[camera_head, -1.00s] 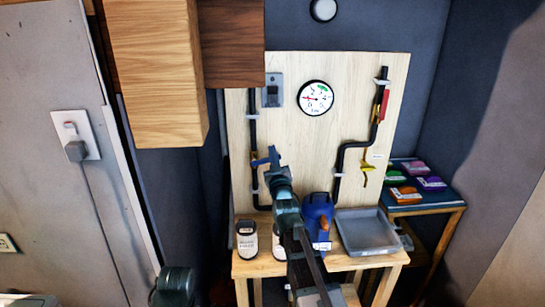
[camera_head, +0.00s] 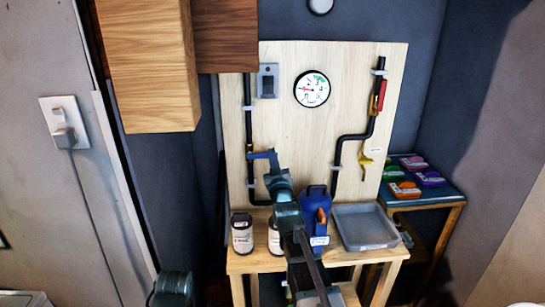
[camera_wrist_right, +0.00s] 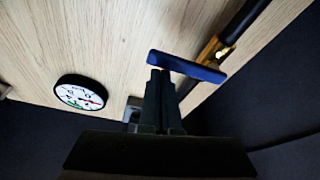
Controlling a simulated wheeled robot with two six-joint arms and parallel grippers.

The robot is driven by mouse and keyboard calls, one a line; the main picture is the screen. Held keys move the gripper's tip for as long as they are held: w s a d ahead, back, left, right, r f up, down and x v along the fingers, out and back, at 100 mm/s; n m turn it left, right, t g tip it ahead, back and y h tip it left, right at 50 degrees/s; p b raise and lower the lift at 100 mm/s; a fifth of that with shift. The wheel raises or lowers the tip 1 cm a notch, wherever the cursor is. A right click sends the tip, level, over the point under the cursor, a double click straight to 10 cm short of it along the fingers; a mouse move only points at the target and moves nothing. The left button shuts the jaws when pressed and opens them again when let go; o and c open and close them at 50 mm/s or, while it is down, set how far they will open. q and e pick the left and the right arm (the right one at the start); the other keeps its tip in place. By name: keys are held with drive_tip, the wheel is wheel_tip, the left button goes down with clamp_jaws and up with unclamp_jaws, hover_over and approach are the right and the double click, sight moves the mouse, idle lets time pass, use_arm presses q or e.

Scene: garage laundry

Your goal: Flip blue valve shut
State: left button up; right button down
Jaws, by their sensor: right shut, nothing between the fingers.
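The blue valve handle (camera_head: 259,155) is on the left black pipe (camera_head: 248,100) of the wooden board. In the right wrist view the handle (camera_wrist_right: 190,67) lies crosswise to the pipe (camera_wrist_right: 242,27), with a brass-coloured valve body (camera_wrist_right: 214,50) beside it. My right gripper (camera_head: 273,156) reaches up in front of the board, its tip at the handle's right end. In the right wrist view its closed fingers (camera_wrist_right: 158,76) are empty and overlap the handle's left end; I cannot tell whether they touch.
A gauge (camera_head: 312,89), a red-handled valve (camera_head: 378,98) and a yellow-handled valve (camera_head: 366,163) are on the board. Below, a wooden table (camera_head: 240,264) holds canisters (camera_head: 241,235), a blue jug (camera_head: 313,207) and a grey tray (camera_head: 366,228). A wooden cabinet (camera_head: 150,65) overhangs at left.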

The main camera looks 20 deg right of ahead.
drive_tip(key=shift+r, duration=0.2)
drive_tip(key=s+a, duration=0.2)
drive_tip(key=s, duration=0.7)
drive_tip(key=shift+a+r+p, duration=0.2)
drive_tip(key=shift+a+p, duration=0.1)
drive_tip(key=shift+a, duration=0.05)
drive_tip(key=shift+s, duration=0.1)
